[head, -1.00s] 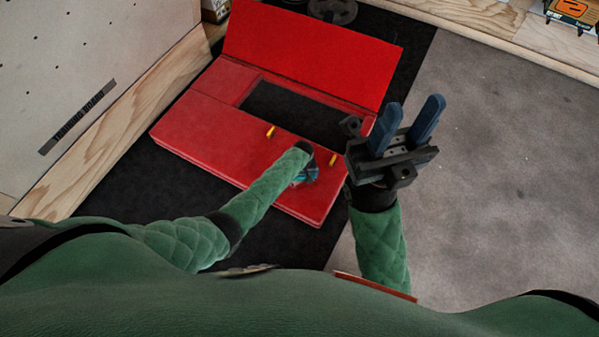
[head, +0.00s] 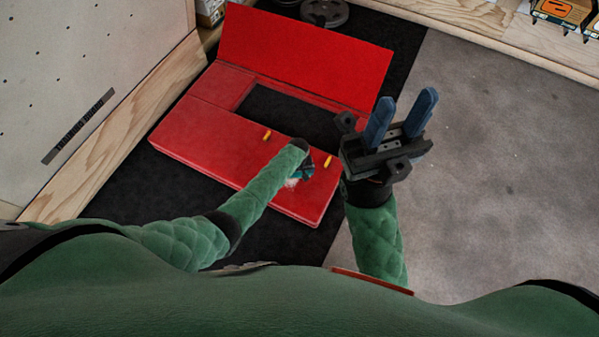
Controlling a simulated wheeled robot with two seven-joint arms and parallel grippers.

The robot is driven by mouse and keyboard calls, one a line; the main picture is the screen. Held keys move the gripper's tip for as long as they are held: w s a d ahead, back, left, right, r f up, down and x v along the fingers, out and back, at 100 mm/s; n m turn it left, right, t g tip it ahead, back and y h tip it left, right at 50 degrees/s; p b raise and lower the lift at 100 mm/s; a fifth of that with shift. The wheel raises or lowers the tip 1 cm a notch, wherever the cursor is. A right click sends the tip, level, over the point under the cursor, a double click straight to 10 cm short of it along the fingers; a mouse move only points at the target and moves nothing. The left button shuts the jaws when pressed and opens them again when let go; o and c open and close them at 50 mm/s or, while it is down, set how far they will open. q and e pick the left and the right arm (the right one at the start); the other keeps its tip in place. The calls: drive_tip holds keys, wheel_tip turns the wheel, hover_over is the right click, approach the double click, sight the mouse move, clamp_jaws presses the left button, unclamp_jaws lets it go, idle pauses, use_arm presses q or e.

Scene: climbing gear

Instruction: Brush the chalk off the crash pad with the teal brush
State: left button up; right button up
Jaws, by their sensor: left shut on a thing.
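The red crash pad (head: 190,135) lies on the floor with one red panel raised at the back and a dark rectangular opening in its middle. My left gripper (head: 303,172) is over the pad's front section, mostly hidden by its own wrist. It is shut on the teal brush (head: 307,171), of which only a small teal part shows, low at the pad. A small pale patch (head: 291,182), perhaps chalk, shows beside the brush. My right gripper (head: 402,115) is open and empty, raised right of the pad, with its two blue fingers apart.
A pale wooden-edged wall (head: 110,130) borders the left. A dark weight plate (head: 325,12) lies behind the pad. The grey floor (head: 500,180) on the right is clear.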

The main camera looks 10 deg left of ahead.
use_arm(q)
drive_tip(key=shift+r+p, duration=0.4)
drive_tip(key=shift+r, duration=0.25)
wheel_tip(320, 180, up, 3)
drive_tip(key=p, duration=0.3)
